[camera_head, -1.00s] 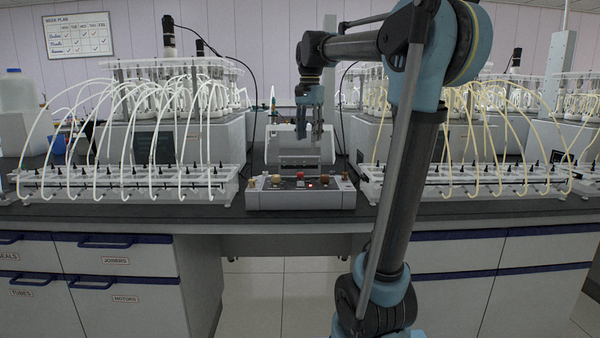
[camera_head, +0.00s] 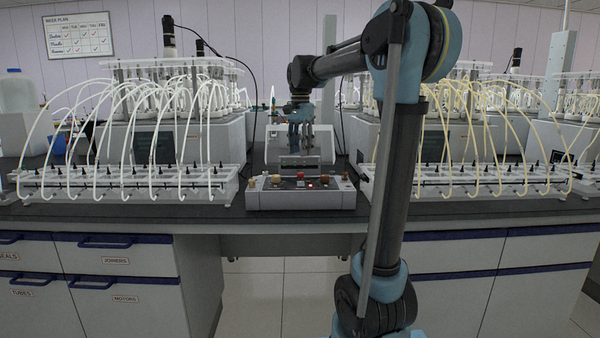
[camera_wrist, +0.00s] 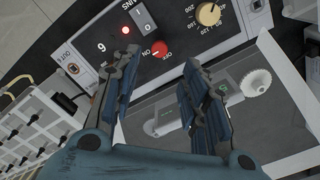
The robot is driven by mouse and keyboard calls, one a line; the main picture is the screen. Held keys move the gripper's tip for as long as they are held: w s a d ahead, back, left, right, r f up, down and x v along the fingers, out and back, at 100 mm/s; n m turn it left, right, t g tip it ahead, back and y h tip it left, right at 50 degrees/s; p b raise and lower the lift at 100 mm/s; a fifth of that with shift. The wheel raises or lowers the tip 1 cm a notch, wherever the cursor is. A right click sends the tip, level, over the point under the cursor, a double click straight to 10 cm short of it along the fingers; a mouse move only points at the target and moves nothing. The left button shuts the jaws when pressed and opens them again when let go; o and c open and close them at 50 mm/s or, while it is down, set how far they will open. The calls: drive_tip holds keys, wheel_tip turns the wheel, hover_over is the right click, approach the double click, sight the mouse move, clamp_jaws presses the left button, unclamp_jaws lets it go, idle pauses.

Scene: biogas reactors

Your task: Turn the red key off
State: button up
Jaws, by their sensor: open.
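The red key (camera_wrist: 159,48) is a round red knob on the control panel of a grey box, with ON and OFF lettering beside it in the wrist view. In the head view the red key (camera_head: 300,175) shows small on top of the box (camera_head: 300,201). My gripper (camera_wrist: 160,58) is open and empty, its two fingertips on either side of the red key in the picture. In the head view my gripper (camera_head: 301,150) hangs above and behind the panel, apart from it as far as I can tell.
A yellow dial (camera_wrist: 208,14), a rocker switch (camera_wrist: 141,16) and a lit red lamp (camera_wrist: 126,30) share the panel. A white device (camera_head: 270,150) stands behind it. Racks with curved tubes (camera_head: 130,180) flank the box. The front counter edge (camera_head: 400,216) is clear.

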sight(300, 176)
wheel_tip(300, 176, down, 8)
drive_tip(key=shift+f, duration=0.25)
clamp_jaws()
idle(0.3)
